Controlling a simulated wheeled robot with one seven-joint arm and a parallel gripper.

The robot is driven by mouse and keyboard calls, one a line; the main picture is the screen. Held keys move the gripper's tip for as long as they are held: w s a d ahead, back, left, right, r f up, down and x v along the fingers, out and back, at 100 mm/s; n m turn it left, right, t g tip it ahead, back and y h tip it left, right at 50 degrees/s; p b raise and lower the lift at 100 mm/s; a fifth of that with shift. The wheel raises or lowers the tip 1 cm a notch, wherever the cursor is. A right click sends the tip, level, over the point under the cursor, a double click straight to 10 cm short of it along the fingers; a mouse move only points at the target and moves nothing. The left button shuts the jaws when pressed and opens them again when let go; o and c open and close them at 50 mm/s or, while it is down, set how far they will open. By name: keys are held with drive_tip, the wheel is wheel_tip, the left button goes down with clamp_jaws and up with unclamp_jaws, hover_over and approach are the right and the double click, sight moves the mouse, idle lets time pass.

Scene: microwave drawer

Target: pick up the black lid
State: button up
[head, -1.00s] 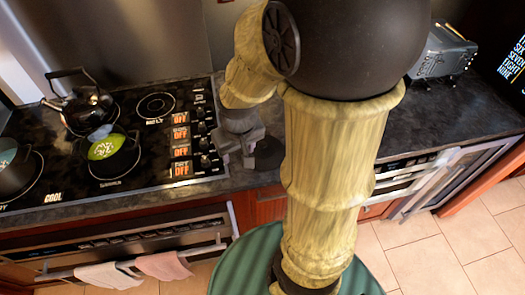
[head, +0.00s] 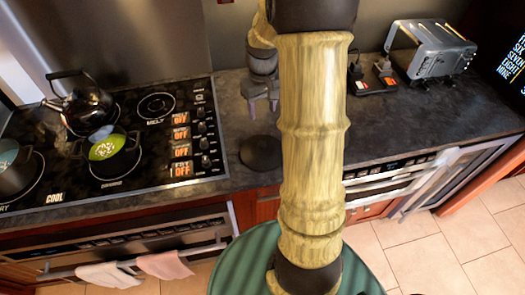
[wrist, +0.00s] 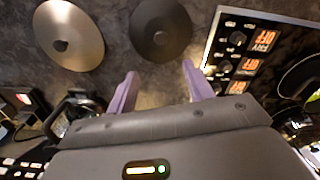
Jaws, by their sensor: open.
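The black lid (head: 260,153) lies on the dark counter just right of the stovetop, near the counter's front edge. It is a round dark disc with a small knob, seen at the top of the wrist view (wrist: 160,28). My gripper (head: 262,106) is behind the lid, toward the wall, apart from it. In the wrist view its two purple fingers (wrist: 160,82) are spread with nothing between them, and the lid shows beyond the fingertips. A lighter metallic lid (wrist: 68,35) lies beside the black lid; my arm hides it in the head view.
The stovetop (head: 140,190) holds a black kettle (head: 75,105) and a pot with green contents (head: 108,150). A toaster (head: 432,52) and plugged sockets (head: 372,82) are at the back right. A lit knob panel (wrist: 245,55) is close to the black lid.

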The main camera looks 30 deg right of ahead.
drive_tip(key=p, duration=0.2)
hover_over(262, 144)
wheel_tip(262, 144, down, 11)
drive_tip(key=shift+d+f, duration=0.1)
drive_tip(key=shift+f, duration=0.05)
drive_tip(key=shift+f+p, duration=0.5)
drive_tip(key=shift+p, duration=0.15)
drive_tip(key=shift+f+p, duration=0.75)
drive_tip(key=shift+f, duration=1.35)
clamp_jaws()
